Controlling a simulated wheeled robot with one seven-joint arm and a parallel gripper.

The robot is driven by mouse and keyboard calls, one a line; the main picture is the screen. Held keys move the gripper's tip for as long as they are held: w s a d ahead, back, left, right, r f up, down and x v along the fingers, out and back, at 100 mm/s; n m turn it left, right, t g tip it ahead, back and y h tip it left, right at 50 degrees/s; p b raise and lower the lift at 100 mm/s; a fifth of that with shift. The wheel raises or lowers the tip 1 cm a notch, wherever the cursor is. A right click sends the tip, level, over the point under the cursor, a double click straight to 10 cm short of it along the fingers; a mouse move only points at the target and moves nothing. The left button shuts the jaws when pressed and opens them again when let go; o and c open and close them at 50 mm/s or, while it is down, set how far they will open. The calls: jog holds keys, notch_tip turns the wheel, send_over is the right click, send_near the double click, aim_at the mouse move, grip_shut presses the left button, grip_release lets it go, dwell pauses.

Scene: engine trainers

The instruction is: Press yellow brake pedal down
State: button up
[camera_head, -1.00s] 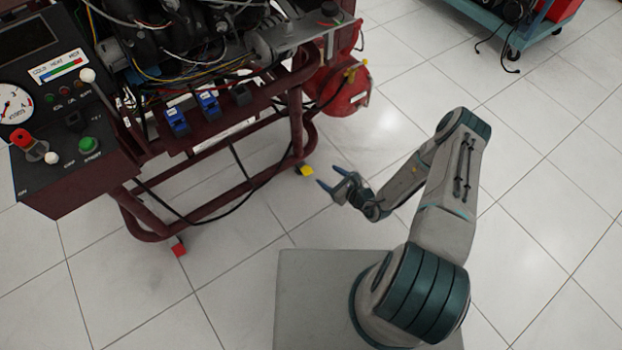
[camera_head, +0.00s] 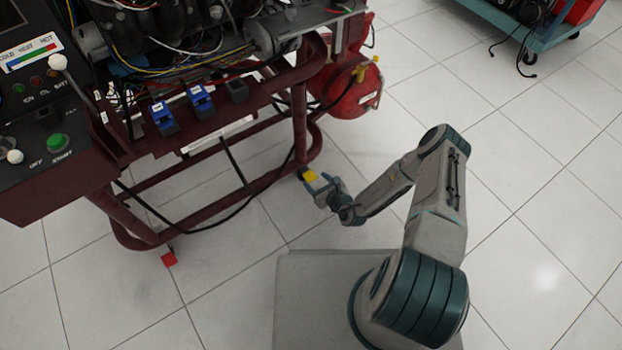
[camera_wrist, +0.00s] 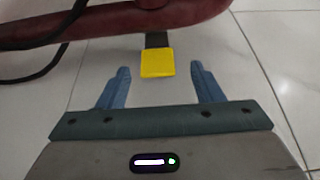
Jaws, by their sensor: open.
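The yellow brake pedal (camera_head: 308,175) sits low on the dark red frame, near the foot of its right-hand leg. In the wrist view the yellow pedal (camera_wrist: 157,63) is a flat square on a dark stem, coming out from under a red tube. My gripper (camera_head: 312,182) is close to the pedal, low near the floor. In the wrist view my gripper (camera_wrist: 160,78) is open and empty, with the pedal lined up between the two blue fingers, at about the level of their tips. I cannot tell whether a finger touches it.
The engine trainer's red tube frame (camera_head: 150,238) stands to the left, with a red foot piece (camera_head: 168,258) at its lower left. A black cable (camera_head: 225,220) hangs across the frame. A red tank (camera_head: 350,90) is above the pedal.

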jog(key=shift+x, duration=0.9)
jog(key=shift+a, duration=0.1)
